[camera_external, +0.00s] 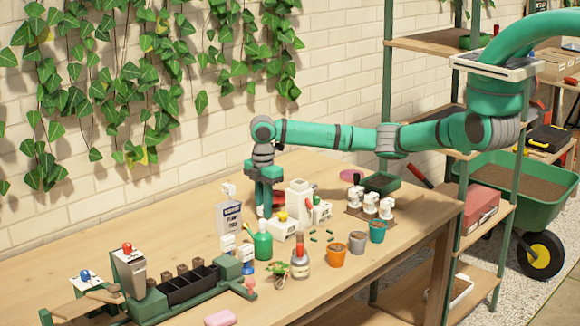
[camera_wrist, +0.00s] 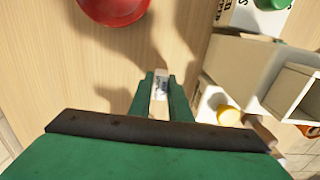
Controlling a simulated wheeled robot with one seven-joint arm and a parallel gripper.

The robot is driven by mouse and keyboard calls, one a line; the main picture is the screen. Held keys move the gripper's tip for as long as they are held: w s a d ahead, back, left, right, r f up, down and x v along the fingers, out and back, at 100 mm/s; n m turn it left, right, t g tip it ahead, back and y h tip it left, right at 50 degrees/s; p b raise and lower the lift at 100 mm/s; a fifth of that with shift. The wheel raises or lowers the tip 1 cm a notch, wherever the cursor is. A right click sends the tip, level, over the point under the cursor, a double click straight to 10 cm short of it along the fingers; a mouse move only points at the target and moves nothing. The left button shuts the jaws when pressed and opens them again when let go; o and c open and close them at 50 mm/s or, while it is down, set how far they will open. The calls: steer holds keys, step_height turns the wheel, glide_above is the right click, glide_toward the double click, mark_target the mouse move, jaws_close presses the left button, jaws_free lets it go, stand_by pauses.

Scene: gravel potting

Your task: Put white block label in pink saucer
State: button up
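My gripper (camera_external: 264,212) points down over the back of the table, beside the white boxes. In the wrist view, its two green fingers (camera_wrist: 160,98) are close together on a small white block label (camera_wrist: 159,88) with dark marks on its face. The label sits between the fingertips and casts a shadow on the wood; I cannot tell whether it touches the table. A flat pink thing (camera_external: 220,318) lies at the table's front edge, and another pink round thing (camera_external: 353,175) lies at the back right. Which is the pink saucer is too small to tell.
A red round object (camera_wrist: 113,8) is near my gripper. White boxes (camera_wrist: 240,60) with a yellow knob (camera_wrist: 229,116) stand close on the right.

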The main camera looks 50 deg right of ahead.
jaws_close()
step_height(320, 180, up, 10)
steer(key=shift+r, duration=0.1)
